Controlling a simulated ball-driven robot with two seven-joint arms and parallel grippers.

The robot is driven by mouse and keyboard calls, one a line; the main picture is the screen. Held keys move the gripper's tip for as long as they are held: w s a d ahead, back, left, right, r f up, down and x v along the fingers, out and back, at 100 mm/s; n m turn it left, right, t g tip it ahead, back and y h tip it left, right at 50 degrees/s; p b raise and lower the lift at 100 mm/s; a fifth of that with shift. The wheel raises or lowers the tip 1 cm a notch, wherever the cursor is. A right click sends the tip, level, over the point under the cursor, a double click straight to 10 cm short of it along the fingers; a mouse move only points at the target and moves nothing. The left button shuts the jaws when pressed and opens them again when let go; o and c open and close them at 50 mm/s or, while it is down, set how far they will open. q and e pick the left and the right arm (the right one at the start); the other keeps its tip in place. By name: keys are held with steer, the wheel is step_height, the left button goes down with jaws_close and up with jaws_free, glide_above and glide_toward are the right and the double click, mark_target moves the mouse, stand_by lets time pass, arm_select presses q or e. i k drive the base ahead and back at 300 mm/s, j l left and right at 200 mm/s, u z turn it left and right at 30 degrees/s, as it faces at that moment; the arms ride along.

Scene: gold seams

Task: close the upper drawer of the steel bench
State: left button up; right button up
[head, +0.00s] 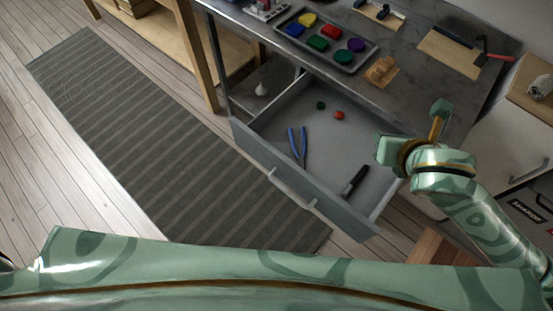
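The steel bench's upper drawer (262,155) is pulled well out, its front panel standing away from the bench toward me. A bar handle (293,188) is on the front panel. Inside lie blue-handled pliers (297,146), a black-handled tool (354,182), a small green round piece (320,105) and an orange-red one (340,115). My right gripper (413,130) is above the drawer's right side, by the bench edge, apart from the handle. Its finger gap is not clear. My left gripper is out of view.
A striped grey mat (150,130) covers the floor left of the drawer. A white cabinet (515,140) stands at the right.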

mark_target(337, 150)
steer(key=k+j, duration=0.35)
steer(key=j, duration=0.2)
steer(key=k+j+z, duration=0.15)
steer(key=k+j, duration=0.25)
steer(key=j, duration=0.15)
